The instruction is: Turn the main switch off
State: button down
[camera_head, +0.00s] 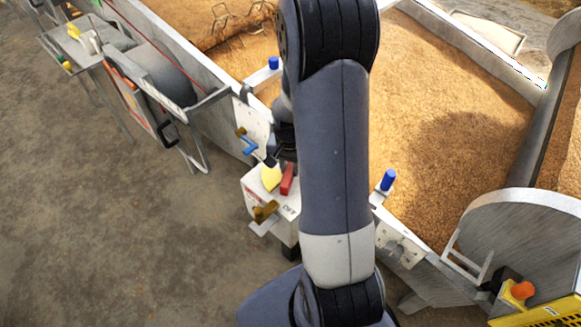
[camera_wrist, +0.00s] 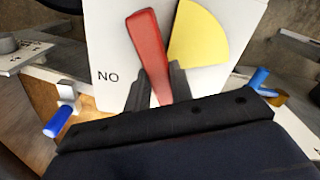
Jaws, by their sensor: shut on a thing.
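The main switch is a red lever (camera_head: 287,178) on a pale box (camera_head: 256,196) with a yellow sector beside it (camera_head: 271,176). In the wrist view the red lever (camera_wrist: 149,55) runs down between my two dark fingers, its upper end tilted left. The yellow sector (camera_wrist: 199,38) lies to its right, and lettering reading "NO" in this view is on the white face (camera_wrist: 97,30) to its left. My gripper (camera_wrist: 160,86) is shut on the red lever. In the head view my arm hides part of the box, and the gripper's fingertips cannot be made out.
A brass-coloured handle (camera_head: 265,211) projects from the front of the box. Blue knobs stand on the metal trough rim at the right (camera_head: 388,180) and farther back (camera_head: 273,63). Grain (camera_head: 450,130) fills the trough.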

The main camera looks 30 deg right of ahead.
jog(key=m, duration=0.5)
jog(key=shift+w+a, duration=0.1)
jog(key=shift+w, duration=0.1)
jog(key=shift+m, duration=0.4)
jog(key=c, duration=1.2)
grip_release()
jog(key=shift+c, duration=0.2)
jog(key=shift+r, duration=0.1)
notch_tip(320, 180, up, 11)
jog(key=p, duration=0.1)
jog(key=shift+f, duration=0.2)
